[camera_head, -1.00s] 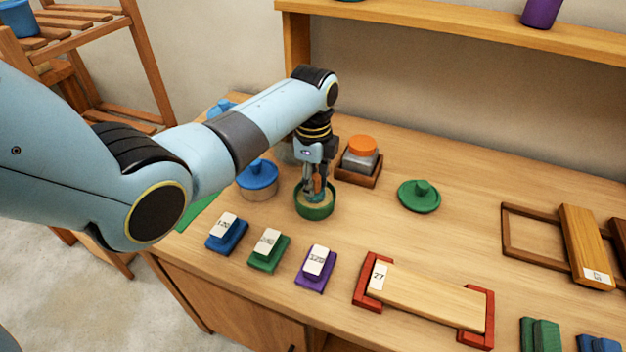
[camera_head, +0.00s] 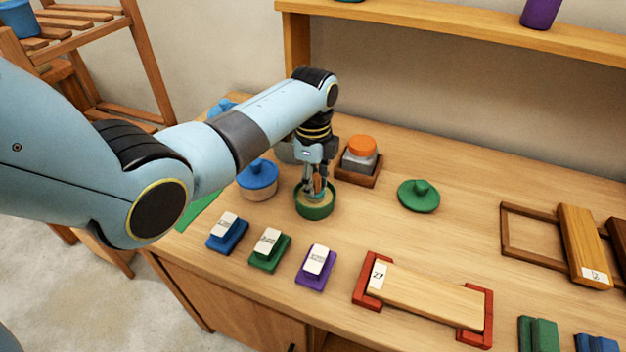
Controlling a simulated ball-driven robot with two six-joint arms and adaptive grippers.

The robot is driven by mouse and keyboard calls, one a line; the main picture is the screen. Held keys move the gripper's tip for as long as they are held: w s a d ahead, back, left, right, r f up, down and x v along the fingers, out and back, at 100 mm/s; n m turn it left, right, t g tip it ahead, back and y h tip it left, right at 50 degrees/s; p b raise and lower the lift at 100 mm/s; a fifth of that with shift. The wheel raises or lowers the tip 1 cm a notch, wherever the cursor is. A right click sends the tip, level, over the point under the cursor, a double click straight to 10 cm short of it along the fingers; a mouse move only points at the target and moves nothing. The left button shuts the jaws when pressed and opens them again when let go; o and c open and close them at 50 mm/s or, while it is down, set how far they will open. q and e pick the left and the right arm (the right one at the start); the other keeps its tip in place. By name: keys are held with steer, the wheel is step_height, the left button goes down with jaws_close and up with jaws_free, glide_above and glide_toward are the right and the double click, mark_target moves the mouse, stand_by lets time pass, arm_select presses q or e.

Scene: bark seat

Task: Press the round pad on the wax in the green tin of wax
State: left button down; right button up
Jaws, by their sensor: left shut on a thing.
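The green tin (camera_head: 315,211) stands open on the bench, with pale yellowish wax partly showing inside its rim. My left gripper (camera_head: 315,190) points straight down into the tin from above. It is shut on the round pad, which is mostly hidden by the fingers; a small orange-brown part (camera_head: 318,184) shows between them. Whether the pad touches the wax cannot be told. A green lid with a knob (camera_head: 419,196) lies on the bench to the right of the tin. My right gripper is not in view.
A blue-lidded tin (camera_head: 258,180) stands just left of the green tin. An orange-topped jar (camera_head: 361,155) sits in a wooden holder close behind right. Blue (camera_head: 227,233), green (camera_head: 269,249) and purple (camera_head: 315,267) blocks lie in front. A board in red clamps (camera_head: 425,297) lies front right.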

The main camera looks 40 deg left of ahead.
arm_select(q)
steer(key=shift+r+p, duration=0.25)
steer(key=shift+p, duration=0.1)
step_height(320, 180, up, 2)
steer(key=shift+r+p, duration=0.1)
steer(key=shift+p, duration=1.1)
step_height(320, 180, up, 2)
steer(key=shift+r+p, duration=0.1)
steer(key=shift+p, duration=0.65)
steer(key=shift+r, duration=1)
